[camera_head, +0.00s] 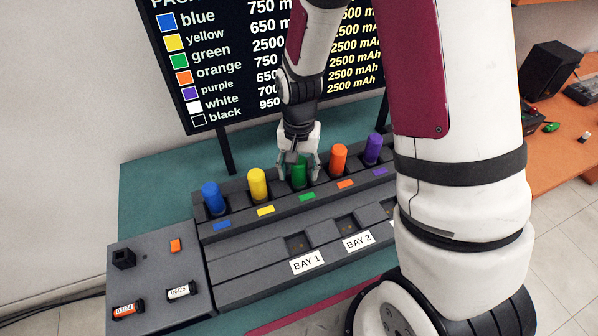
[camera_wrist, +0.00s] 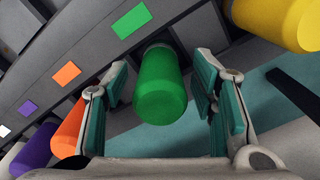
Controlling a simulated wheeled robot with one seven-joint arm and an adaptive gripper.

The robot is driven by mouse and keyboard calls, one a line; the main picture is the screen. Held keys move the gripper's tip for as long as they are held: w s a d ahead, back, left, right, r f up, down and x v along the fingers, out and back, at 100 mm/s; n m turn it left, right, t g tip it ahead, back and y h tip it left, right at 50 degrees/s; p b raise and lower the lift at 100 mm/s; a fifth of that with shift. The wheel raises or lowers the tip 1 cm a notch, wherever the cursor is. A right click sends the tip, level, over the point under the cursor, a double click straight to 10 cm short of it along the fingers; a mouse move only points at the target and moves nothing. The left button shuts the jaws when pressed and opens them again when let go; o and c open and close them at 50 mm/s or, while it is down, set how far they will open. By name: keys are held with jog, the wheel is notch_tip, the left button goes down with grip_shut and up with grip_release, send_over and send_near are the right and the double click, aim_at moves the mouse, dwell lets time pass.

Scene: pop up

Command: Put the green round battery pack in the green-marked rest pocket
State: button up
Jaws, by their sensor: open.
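The green round battery pack (camera_head: 299,173) stands upright in the rear row of the dark rack, behind a green mark (camera_head: 307,196). In the wrist view the green pack (camera_wrist: 162,88) lies between my two fingers, with the green mark (camera_wrist: 131,21) beside its base. My gripper (camera_head: 298,168) is over the pack from above, with a finger on either side. In the wrist view my gripper (camera_wrist: 160,105) is open, with gaps between its pads and the pack. The pocket under the pack is hidden.
Blue (camera_head: 213,198), yellow (camera_head: 257,184), orange (camera_head: 338,158) and purple (camera_head: 372,149) packs stand in the same row, close to either side. BAY 1 (camera_head: 306,262) and BAY 2 (camera_head: 358,241) are in front. A grey box (camera_head: 150,262) stands left. A sign board (camera_head: 200,70) rises behind.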

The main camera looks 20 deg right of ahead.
notch_tip(320, 180, up, 11)
jog(key=shift+f, duration=0.15)
jog(key=s+r+n+t, duration=0.5)
jog(key=s+r+n, duration=0.1)
jog(key=s+r, duration=1.1)
jog(key=shift+s+d+n, duration=0.2)
jog(key=shift+s+n, duration=0.2)
jog(key=shift+s, duration=0.5)
